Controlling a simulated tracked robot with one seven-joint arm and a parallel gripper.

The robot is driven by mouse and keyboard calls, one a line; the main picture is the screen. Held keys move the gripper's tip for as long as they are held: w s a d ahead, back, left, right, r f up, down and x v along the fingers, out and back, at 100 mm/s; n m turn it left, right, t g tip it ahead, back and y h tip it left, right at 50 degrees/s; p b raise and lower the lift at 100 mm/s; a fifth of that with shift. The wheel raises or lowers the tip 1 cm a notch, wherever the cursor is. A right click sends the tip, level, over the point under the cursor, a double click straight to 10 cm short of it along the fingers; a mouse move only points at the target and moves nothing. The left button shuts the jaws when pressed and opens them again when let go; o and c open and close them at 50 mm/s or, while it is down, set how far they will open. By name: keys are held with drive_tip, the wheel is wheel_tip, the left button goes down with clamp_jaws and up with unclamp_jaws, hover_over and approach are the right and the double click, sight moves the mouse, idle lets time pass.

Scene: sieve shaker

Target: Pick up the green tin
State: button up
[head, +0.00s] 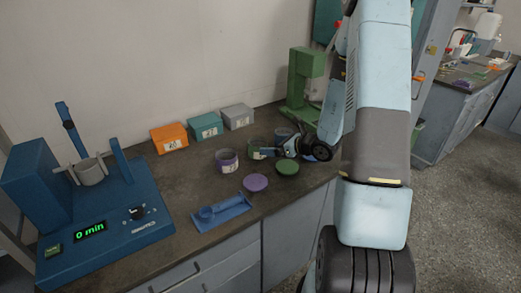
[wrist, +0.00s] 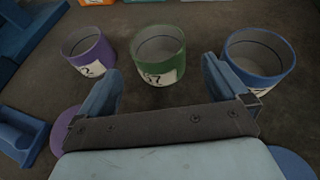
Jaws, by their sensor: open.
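The green tin (wrist: 158,46) stands upright and open-topped on the bench, with a white label on its near side. In the wrist view it lies just beyond and between the two fingers of my gripper (wrist: 165,85), which is open and empty. The fingers appear apart from the tin. In the head view the green tin (head: 257,146) is partly hidden by my gripper (head: 276,151), which reaches in from the right. A green lid (head: 288,167) lies on the bench in front of the tin.
A purple tin (head: 227,161) stands left of the green one, and a blue tin (wrist: 259,56) stands right. A purple lid (head: 255,182) and blue scoop (head: 221,211) lie nearer. Orange, teal and grey boxes (head: 238,115) line the wall. A blue shaker (head: 105,210) stands left.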

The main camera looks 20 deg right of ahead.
sight(251, 144)
drive_tip(key=x, duration=0.9)
drive_tip(key=shift+w+r, duration=0.1)
drive_tip(key=c, duration=0.9)
drive_tip(key=shift+r, duration=0.2)
